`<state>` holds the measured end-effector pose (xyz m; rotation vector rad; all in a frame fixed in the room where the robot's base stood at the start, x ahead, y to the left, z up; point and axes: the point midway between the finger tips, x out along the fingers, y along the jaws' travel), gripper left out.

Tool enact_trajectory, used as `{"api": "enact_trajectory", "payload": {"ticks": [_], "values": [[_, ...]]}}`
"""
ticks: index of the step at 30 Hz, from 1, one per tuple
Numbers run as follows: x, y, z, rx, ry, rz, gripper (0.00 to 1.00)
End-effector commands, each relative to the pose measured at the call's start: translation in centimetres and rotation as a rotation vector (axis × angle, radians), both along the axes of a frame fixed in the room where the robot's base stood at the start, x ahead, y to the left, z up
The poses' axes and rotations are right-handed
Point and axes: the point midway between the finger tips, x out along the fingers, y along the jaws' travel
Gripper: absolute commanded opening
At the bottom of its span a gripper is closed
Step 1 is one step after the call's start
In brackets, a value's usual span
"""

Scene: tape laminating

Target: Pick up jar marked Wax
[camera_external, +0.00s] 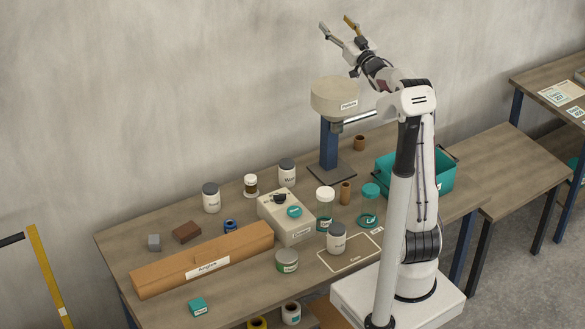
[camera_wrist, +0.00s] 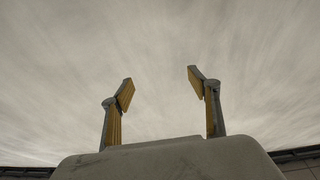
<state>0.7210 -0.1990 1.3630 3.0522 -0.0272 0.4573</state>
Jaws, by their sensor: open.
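A white jar with a dark lid (camera_external: 287,172) stands upright at the back of the table, left of the press stand; its small label seems to read Wax. Similar dark-lidded jars stand at the back left (camera_external: 211,198) and at the front by an outlined mat (camera_external: 337,239); I cannot read their labels surely. My gripper (camera_external: 334,22) is raised high above the table near the wall, pointing up and left, far from the jars. In the wrist view my gripper (camera_wrist: 160,80) is open and empty, with only plain wall behind it.
The press (camera_external: 329,145) on its blue column stands right of the Wax jar. A small amber jar (camera_external: 251,186) and a cream box (camera_external: 288,225) stand close by. A long cardboard box (camera_external: 203,259) lies at left. A teal bin (camera_external: 433,178) is at right.

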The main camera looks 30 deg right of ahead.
Motion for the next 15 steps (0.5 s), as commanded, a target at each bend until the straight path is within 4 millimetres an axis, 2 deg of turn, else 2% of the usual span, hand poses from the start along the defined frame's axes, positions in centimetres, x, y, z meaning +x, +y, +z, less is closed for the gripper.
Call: {"api": "enact_trajectory", "payload": {"ticks": [1,4,8,11,12,15], "values": [[0.6,2.4,0.1,0.008,-0.005,0.031,0.61],[1.7,6.3,-0.4,0.027,-0.001,0.086,0.61],[3.1,11.9,-3.1,0.047,0.034,0.168,0.61],[4.0,16.5,-6.9,0.059,0.084,0.238,0.61],[4.3,18.5,-9.0,0.063,0.113,0.269,0.61],[4.6,22.6,-14.7,0.065,0.193,0.335,0.61]]}}
